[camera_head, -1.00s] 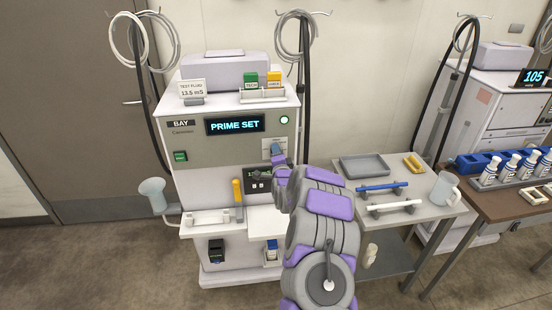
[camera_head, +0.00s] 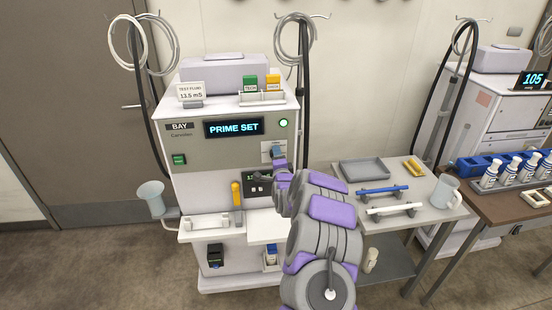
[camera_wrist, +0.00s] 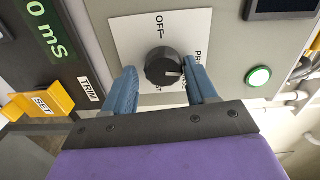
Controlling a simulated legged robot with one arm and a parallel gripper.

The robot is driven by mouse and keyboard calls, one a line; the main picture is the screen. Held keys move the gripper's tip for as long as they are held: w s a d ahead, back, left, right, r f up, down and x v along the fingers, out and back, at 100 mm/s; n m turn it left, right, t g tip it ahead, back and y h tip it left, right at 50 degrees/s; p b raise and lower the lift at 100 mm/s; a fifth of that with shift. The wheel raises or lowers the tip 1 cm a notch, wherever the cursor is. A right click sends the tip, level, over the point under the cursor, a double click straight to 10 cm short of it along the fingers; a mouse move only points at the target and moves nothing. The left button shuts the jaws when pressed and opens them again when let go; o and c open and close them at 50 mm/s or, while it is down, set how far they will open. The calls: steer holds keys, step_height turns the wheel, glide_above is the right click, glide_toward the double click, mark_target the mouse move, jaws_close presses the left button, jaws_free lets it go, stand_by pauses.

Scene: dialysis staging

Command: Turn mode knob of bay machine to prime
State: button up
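The bay machine (camera_head: 235,150) stands left of centre, and its display (camera_head: 234,128) reads "PRIME SET". Its mode knob (camera_wrist: 163,66) is a round black dial on a white plate (camera_wrist: 130,35) in the wrist view. "OFF" shows at the plate's top and a partly hidden label starting "PR" at its right. The knob's white pointer mark faces right, towards that label. My gripper (camera_wrist: 160,72) is open, with one blue finger on each side of the knob. A gap shows at the left finger; contact at the right finger is unclear. In the head view my gripper (camera_head: 278,155) hides the knob.
A green round light (camera_wrist: 258,76) is right of the knob; a yellow "SET" lever (camera_wrist: 42,104) is at left. A side table (camera_head: 400,225) with a grey tray (camera_head: 364,169), blue and white bars and a jug (camera_head: 445,191) stands right of the machine.

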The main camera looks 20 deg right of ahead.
steer(key=shift+o, duration=0.8)
steer(key=shift+s+r, duration=0.1)
steer(key=p+v, duration=0.3)
steer(key=v, duration=1.4)
steer(key=shift+a, duration=0.1)
